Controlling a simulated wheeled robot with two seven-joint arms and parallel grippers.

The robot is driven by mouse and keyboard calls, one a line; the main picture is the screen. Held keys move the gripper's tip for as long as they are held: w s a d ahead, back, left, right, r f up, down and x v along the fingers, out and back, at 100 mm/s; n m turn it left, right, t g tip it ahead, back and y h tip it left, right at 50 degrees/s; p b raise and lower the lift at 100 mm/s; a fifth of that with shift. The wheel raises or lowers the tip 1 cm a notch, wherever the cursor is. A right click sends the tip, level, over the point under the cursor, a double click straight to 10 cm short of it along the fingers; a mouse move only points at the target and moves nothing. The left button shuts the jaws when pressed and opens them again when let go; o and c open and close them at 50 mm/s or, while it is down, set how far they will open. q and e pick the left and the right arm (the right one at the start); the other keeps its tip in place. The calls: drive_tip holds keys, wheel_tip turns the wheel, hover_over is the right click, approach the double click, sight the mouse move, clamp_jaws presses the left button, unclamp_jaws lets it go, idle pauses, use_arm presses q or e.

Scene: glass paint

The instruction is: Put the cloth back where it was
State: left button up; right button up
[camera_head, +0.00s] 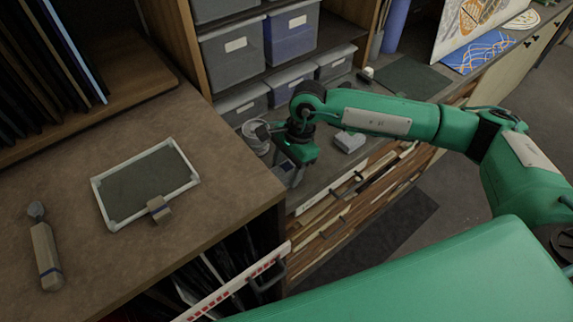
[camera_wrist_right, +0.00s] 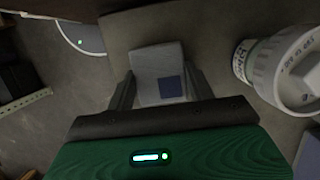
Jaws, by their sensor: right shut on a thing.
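My right gripper (camera_head: 294,172) is over the lower counter beside the wooden cabinet. The right wrist view shows its two fingers (camera_wrist_right: 160,91) shut on the cloth (camera_wrist_right: 150,60), a pale grey piece with a dark blue patch. In the head view a bluish-grey bit of the cloth (camera_head: 283,171) shows beside the fingers; the rest is hidden by the gripper. I cannot tell whether the cloth touches the counter. My left gripper is not in view.
A jar (camera_head: 257,138) stands close by the gripper; its white lid (camera_wrist_right: 298,75) shows in the wrist view. A grey block (camera_head: 349,141) lies right of the gripper. A white-framed pane (camera_head: 145,183) and a handled tool (camera_head: 46,255) lie on the brown top. Grey bins (camera_head: 235,55) stand behind.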

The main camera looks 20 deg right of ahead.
drive_tip(key=shift+f, duration=0.15)
drive_tip(key=o, duration=0.9)
drive_tip(key=shift+o, duration=0.2)
drive_tip(key=shift+r, duration=0.25)
drive_tip(key=shift+w+d+r, duration=0.1)
drive_tip(key=shift+r, duration=0.15)
drive_tip(key=b+v, duration=0.3)
drive_tip(key=v, duration=0.8)
drive_tip(key=shift+r+b, duration=0.2)
drive_tip(key=shift+b, duration=0.15)
